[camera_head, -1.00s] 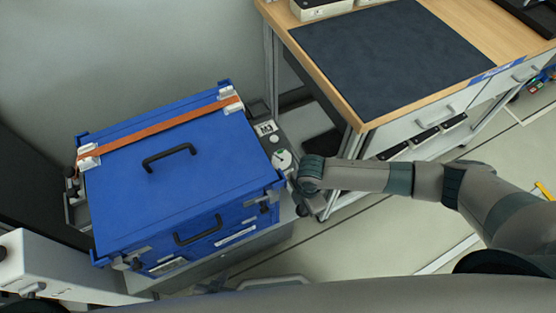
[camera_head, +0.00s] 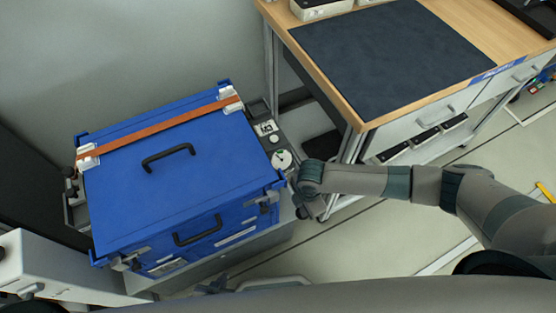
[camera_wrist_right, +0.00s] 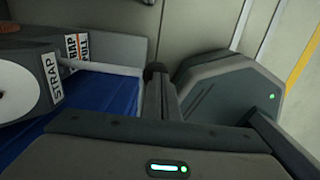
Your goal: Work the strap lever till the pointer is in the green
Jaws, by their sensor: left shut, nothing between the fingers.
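The strap unit stands at the right side of a blue case (camera_head: 190,185). Its round white dial (camera_head: 282,159) shows small in the head view, and I cannot read the pointer. In the right wrist view the grey housing marked STRAP (camera_wrist_right: 50,75) is at the left, with part of a white disc. The strap lever (camera_wrist_right: 110,69), a pale rod, runs from it to a dark grip. My right gripper (camera_wrist_right: 160,88) appears shut on that grip; its fingertips are hidden in the head view. An orange strap (camera_head: 160,129) crosses the case lid. My left gripper is not visible.
A workbench with a dark mat (camera_head: 390,55) stands at the upper right, close beyond my right forearm. A pale machine part (camera_head: 55,265) is at the lower left. Open floor (camera_head: 365,235) lies below my right arm.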

